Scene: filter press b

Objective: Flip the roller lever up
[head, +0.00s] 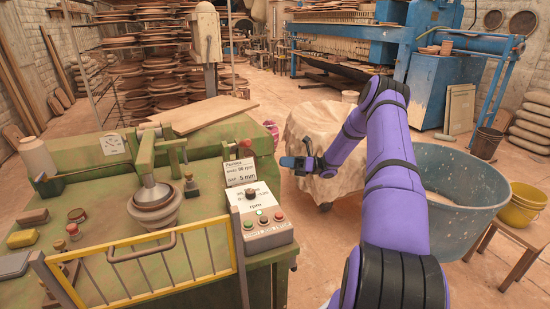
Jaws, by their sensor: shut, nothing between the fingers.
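A green roller machine (78,207) stands at the left of the head view. Its upright green arm (146,155) stands over a round grey and brown head (153,205). A red knob (245,145) shows to the right of that arm, above the small printed card; I cannot tell for sure that it ends the roller lever. My gripper (290,162) is shut and empty, to the right of the knob and the card, apart from both. My purple arm reaches to it from the lower right.
A yellow guard frame (148,286) with a grey handle spans the machine's front. A control box (265,236) with buttons sits at its right corner. A cloth-covered heap (310,122) stands behind my gripper, and a blue-grey tub (467,215) at right. Floor shows between machine and tub.

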